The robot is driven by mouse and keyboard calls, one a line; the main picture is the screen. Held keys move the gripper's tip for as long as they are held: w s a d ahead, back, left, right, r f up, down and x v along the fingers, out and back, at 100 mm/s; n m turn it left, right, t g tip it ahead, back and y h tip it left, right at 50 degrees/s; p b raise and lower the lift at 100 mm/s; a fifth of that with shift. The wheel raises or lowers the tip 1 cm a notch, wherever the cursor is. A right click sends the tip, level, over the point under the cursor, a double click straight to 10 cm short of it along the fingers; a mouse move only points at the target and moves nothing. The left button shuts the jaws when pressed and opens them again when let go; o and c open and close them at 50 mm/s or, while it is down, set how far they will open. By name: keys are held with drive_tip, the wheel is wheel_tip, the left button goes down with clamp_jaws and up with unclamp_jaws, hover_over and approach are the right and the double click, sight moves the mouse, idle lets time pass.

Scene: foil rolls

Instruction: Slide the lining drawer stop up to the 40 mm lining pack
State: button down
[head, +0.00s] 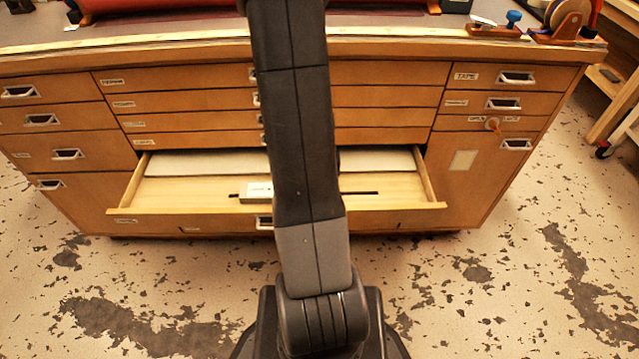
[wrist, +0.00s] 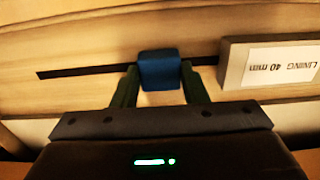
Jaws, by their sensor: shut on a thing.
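The blue drawer stop (wrist: 158,66) sits on a dark slot (wrist: 85,72) in the drawer floor in the wrist view. My gripper (wrist: 160,80) is shut on it, with a dark green finger on each side. The lining pack (wrist: 232,65) lies to the right of the stop, its white label reading "LINING 40 mm" upside down. A clear gap separates stop and pack. In the head view the pack (head: 255,193) lies in the open drawer (head: 180,188), just left of my arm. My arm hides the stop and gripper there.
A pale sheet or panel (head: 205,163) lies at the drawer's back. The drawer front (head: 180,221) and side walls stand around the slot. Closed drawers (head: 170,78) are above. A tape dispenser (head: 567,20) stands on the cabinet top at right.

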drive_tip(key=c, duration=0.8)
unclamp_jaws()
drive_tip(key=shift+c, duration=0.2)
wheel_tip(320, 180, up, 14)
drive_tip(key=p, duration=0.3)
drive_tip(key=shift+p, duration=0.4)
drive_tip(key=shift+c, duration=0.4)
